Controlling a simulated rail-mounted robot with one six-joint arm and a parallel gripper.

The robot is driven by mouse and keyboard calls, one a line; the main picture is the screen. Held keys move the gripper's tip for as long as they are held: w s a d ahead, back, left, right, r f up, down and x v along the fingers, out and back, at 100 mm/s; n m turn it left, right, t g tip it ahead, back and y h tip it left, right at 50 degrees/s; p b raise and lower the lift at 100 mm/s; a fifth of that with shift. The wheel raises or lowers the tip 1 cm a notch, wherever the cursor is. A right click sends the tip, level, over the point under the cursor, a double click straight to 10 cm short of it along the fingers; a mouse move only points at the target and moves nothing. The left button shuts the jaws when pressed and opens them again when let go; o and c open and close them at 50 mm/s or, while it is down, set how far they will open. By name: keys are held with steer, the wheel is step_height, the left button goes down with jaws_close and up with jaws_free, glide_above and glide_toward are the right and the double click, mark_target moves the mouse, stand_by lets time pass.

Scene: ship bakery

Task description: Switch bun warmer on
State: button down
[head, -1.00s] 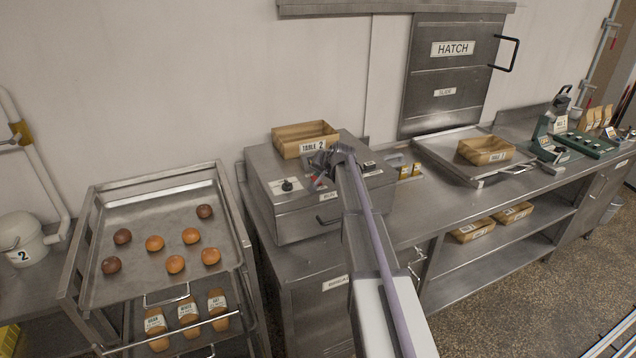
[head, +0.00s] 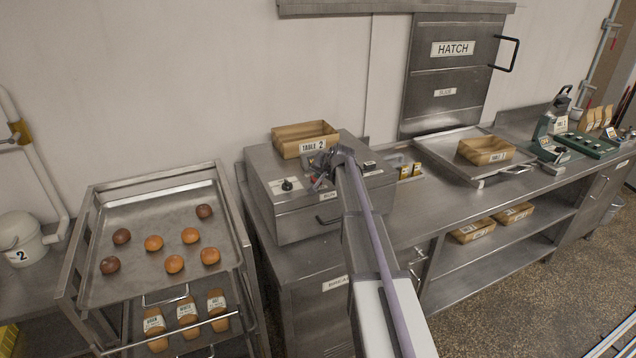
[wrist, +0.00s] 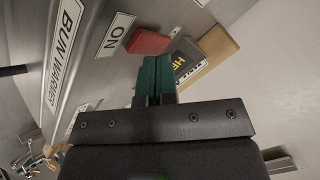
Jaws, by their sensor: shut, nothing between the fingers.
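The bun warmer (head: 300,222) is a steel box on the counter, with a dark knob (head: 287,185) on its sloped top. In the wrist view its BUN WARMER label (wrist: 65,45) and an ON label (wrist: 115,36) show. A red switch-like part (wrist: 148,41) sits beside the ON label. My gripper (wrist: 155,62) has green fingers, shut and empty, with the tips right by the red part's lower edge. I cannot tell whether they touch it. In the head view my gripper (head: 319,180) is over the warmer's top and hides most of the red part.
A wooden TABLE 2 box (head: 304,136) stands on the back of the warmer. A dark label with yellow letters (wrist: 186,58) lies close right of the fingers. A rack tray (head: 130,285) of buns stands left. A steel tray (head: 440,143) with a second box is at right.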

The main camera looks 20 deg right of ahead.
steer(key=shift+r+p, duration=0.45)
step_height(320, 180, up, 5)
steer(key=p, duration=0.5)
steer(key=shift+r, duration=0.1)
stand_by(0.4)
